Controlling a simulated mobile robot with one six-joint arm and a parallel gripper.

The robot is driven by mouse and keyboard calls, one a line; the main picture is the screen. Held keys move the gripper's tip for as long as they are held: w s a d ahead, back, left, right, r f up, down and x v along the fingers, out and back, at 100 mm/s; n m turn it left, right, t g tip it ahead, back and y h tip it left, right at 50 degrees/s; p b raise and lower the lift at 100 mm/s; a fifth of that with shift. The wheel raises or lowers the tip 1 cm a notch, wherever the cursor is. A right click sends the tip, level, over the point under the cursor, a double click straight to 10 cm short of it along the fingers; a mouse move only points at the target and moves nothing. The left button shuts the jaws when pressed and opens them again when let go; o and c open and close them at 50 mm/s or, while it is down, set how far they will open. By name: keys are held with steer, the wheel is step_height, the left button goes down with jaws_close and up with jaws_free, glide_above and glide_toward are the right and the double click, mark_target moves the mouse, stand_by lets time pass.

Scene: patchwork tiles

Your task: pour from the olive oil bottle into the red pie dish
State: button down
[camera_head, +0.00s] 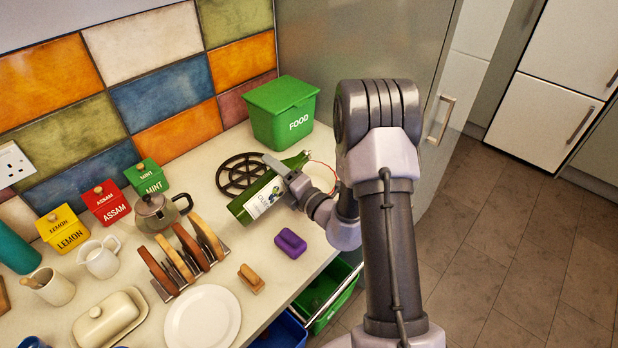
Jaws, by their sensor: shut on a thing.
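The olive oil bottle (262,197) is green glass with a pale label. It is tipped well over, its base toward the lower left and its narrow neck toward the upper right. My gripper (278,177) is shut on the bottle around its middle. A thin red rim, apparently the red pie dish (322,163), shows just right of the neck, with a pale inside. I cannot tell whether the bottle's mouth is over the dish or whether oil is flowing.
A black trivet (227,178) lies left of the bottle, and a green FOOD bin (283,117) stands behind. A purple item (290,243), a toast rack (187,262) and a white plate (203,318) are nearer. Open drawers (326,296) lie below the counter's front edge.

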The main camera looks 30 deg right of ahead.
steer(key=shift+a+r+m+p, duration=0.3)
steer(key=shift+m+p, duration=0.1)
steer(key=shift+p, duration=0.3)
stand_by(0.6)
steer(key=shift+f+m+p, duration=0.45)
steer(key=shift+m+p, duration=0.15)
steer(key=shift+m, duration=0.3)
stand_by(1.6)
steer(key=shift+d+m+p, duration=0.1)
steer(key=shift+m+p, duration=0.3)
steer(key=shift+p, duration=0.1)
stand_by(1.4)
